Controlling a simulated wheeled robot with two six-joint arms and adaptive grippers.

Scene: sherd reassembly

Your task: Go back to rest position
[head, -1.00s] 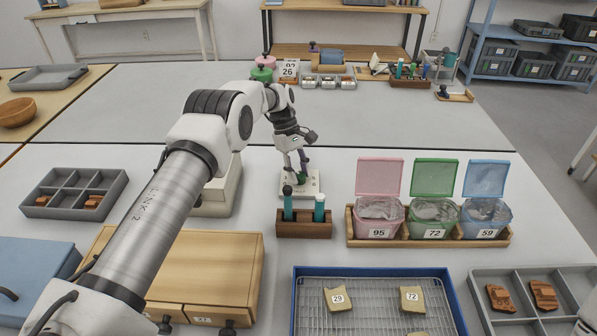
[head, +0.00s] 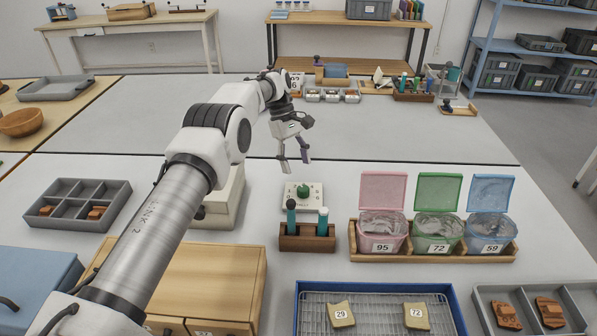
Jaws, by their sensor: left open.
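My left gripper (head: 294,161) is open and empty. It hangs in the air over the far part of the white table, above and behind a small white plate with a green knob (head: 303,190). The fingers are apart from the knob and point down. My left arm reaches in from the lower left. My right gripper is not in view.
A wooden holder with two teal-bodied tools (head: 307,238) stands in front of the knob plate. Open pink (head: 383,222), green (head: 437,225) and blue (head: 488,228) bins stand to the right. A blue-rimmed wire tray (head: 376,288) holds numbered sherds. A grey divided tray (head: 78,220) lies left.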

